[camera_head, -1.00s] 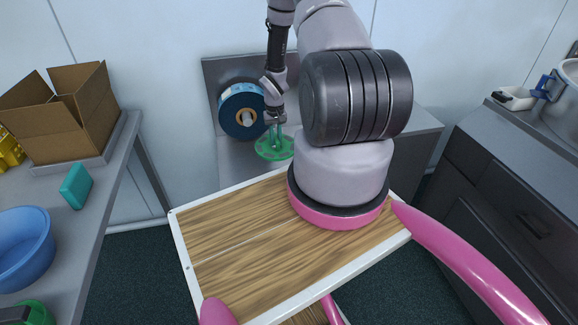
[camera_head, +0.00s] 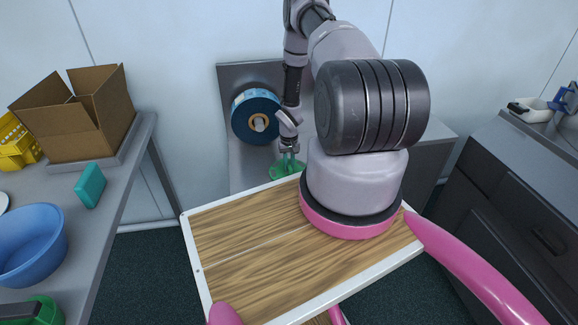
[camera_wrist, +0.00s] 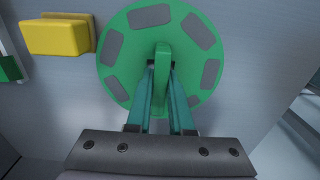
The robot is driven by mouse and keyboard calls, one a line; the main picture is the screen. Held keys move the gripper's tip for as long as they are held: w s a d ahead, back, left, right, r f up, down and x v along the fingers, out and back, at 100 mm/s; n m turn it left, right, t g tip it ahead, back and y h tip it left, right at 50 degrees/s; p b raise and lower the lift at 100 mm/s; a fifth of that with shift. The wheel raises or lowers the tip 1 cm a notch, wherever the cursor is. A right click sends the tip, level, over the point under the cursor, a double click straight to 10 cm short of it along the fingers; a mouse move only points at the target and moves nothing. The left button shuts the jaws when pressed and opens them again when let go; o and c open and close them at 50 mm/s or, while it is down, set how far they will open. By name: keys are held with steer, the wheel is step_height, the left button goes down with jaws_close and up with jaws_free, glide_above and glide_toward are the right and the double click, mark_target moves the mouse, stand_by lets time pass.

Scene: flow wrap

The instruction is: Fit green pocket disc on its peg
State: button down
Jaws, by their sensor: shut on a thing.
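The green pocket disc (camera_wrist: 120,75) is round with several grey pockets near its rim and a raised green grip (camera_wrist: 162,75) at its middle. My gripper (camera_wrist: 161,75) is shut on that grip, its teal fingers on both sides. In the head view the disc (camera_head: 280,168) hangs under my gripper (camera_head: 288,160), in front of the grey machine (camera_head: 238,165) and below the blue film roll (camera_head: 255,108). My wooden deck edge partly covers it there. I cannot make out the peg in either view.
In the wrist view a yellow block (camera_wrist: 55,37) sits left of the disc, with a green part (camera_wrist: 10,68) further left, over a grey surface. A side table at left holds a cardboard box (camera_head: 85,125) and a blue bowl (camera_head: 30,243). A dark counter (camera_head: 520,190) stands at right.

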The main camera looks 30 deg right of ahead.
mark_target(289, 164)
steer(key=shift+f, duration=0.1)
steer(key=c, duration=0.8)
jaws_free()
step_height(289, 164, up, 12)
